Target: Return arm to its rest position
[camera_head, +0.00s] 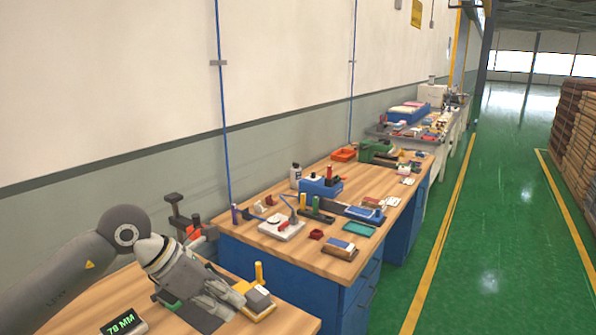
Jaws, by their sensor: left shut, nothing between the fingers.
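My left gripper (228,305) shows at the lower left, at the end of my grey arm that comes in from the left. Its fingers are shut and hold nothing. It hangs over the near wooden bench (292,322), just left of a yellow and white device (256,298). I cannot tell whether the fingertips touch that device. My right gripper is not in view.
A black display reading "70 MM" (124,322) lies on the near bench. A vise-like tool (184,216) stands at its back. A blue workbench (330,262) with several tools stands beyond. The wall lies left; green floor (480,250) is clear at right.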

